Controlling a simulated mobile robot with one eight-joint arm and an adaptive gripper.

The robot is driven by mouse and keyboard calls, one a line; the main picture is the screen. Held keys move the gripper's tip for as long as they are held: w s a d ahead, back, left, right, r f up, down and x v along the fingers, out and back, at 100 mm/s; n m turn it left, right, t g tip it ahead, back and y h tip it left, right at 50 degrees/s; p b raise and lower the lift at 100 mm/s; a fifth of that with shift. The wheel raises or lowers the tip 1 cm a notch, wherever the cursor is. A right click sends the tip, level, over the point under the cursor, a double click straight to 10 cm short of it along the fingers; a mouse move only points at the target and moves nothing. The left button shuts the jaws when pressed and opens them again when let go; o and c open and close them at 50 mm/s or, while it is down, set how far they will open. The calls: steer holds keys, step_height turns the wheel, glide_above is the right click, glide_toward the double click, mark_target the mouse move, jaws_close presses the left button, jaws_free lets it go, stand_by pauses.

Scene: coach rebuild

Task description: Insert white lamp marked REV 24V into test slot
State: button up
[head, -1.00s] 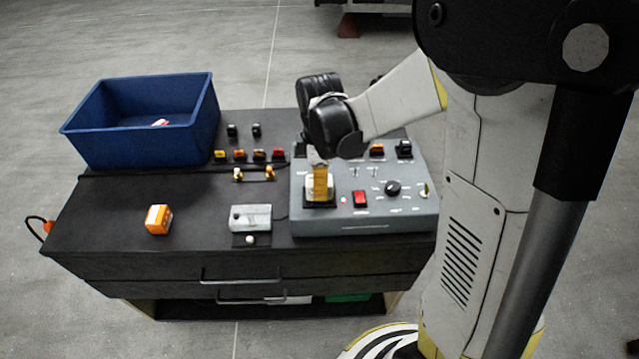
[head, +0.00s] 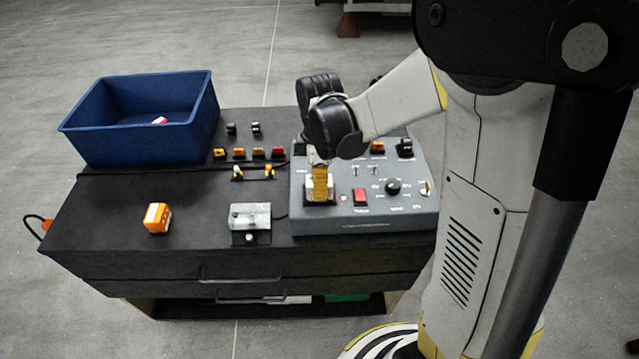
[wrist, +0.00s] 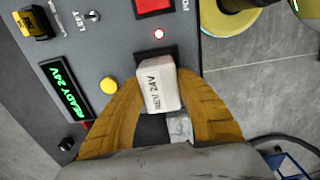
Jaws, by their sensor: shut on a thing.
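The white lamp marked REV 24V (wrist: 160,86) is between the two yellow fingers of my gripper (wrist: 165,105) in the wrist view. My gripper is shut on it. The lamp is at the dark test slot (wrist: 152,57) on the grey test panel. I cannot tell how deep it sits. In the head view my gripper (head: 320,184) points down at the slot on the left part of the grey test panel (head: 405,218), and the fingers hide most of the lamp. A display (wrist: 66,90) reads READY 24V in green, and a small red light (wrist: 159,34) is lit.
A blue bin (head: 125,145) holding a red and white piece stands at the back left. An orange block (head: 158,218) and a grey metal fixture (head: 249,216) sit on the black bench. Several small coloured parts stand in rows behind.

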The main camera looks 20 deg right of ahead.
steer(key=shift+r, duration=0.1)
steer(key=shift+r+p, duration=0.3)
steer(key=shift+r, duration=0.05)
steer(key=shift+f+b, duration=0.65)
steer(key=shift+b, duration=0.05)
stand_by(1.3)
steer(key=o, duration=0.9)
step_height(320, 180, up, 11)
steer(key=p, duration=0.8)
